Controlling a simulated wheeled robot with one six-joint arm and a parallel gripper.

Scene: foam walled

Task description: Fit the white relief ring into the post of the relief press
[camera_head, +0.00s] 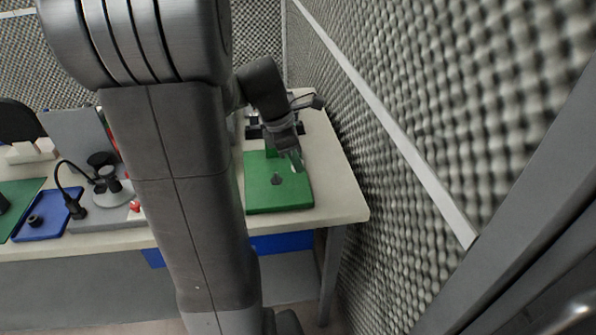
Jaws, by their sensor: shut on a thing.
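A green press base (262,199) lies on the right part of the table, near its front right corner. A small dark spot (277,179) shows on its top; I take it for the press's post or its hole, but it is too small to tell. My gripper (296,161) points down over the right half of the base, behind and right of that spot. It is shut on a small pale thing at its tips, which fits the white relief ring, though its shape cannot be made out.
A foam-covered wall (430,110) stands close along the table's right side. At left are a blue tray (42,222), a lamp-like black stand (76,207), a grey round fixture (110,192) and a green mat (20,196). My arm blocks the middle of the table.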

